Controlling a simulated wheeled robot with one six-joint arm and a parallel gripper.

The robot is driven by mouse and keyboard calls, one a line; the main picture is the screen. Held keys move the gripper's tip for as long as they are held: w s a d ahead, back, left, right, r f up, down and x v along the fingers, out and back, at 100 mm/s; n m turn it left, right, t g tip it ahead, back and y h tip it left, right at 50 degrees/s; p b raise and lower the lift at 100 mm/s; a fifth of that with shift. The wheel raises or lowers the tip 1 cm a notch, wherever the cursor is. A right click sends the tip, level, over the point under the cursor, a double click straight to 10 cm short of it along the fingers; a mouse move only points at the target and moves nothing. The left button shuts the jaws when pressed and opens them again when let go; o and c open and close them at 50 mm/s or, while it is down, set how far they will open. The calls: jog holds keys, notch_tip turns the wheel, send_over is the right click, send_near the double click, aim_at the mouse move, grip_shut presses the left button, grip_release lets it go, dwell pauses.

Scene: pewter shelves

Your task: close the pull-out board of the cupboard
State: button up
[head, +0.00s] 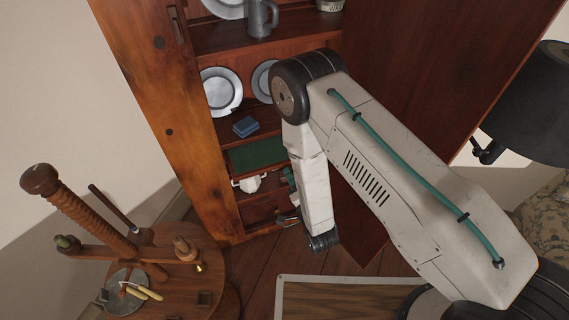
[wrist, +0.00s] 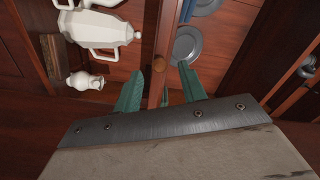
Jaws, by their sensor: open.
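The cupboard (head: 180,130) stands open-fronted ahead of me. Its pull-out board (head: 258,154) shows a green top between the shelf with the blue book and the niche with the white pot. How far it sticks out is hard to tell. In the wrist view the board's wooden front edge (wrist: 167,35) is seen nearly end-on, with a small round knob (wrist: 160,63). My gripper (wrist: 170,78) is open, its green fingers on either side of this edge, close to the knob. I cannot tell whether they touch it. In the head view my arm hides most of the gripper.
A white teapot (wrist: 100,32) and small white jug (wrist: 85,80) stand in the niche below the board. Pewter plates (head: 221,90) and a blue book (head: 246,127) are on shelves above. A round wooden table (head: 215,290) stands left; a dark lamp (head: 530,105) is right.

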aim_at(284, 162)
jog(key=x, duration=0.6)
jog(key=shift+w+a, duration=0.15)
jog(key=shift+w, duration=0.2)
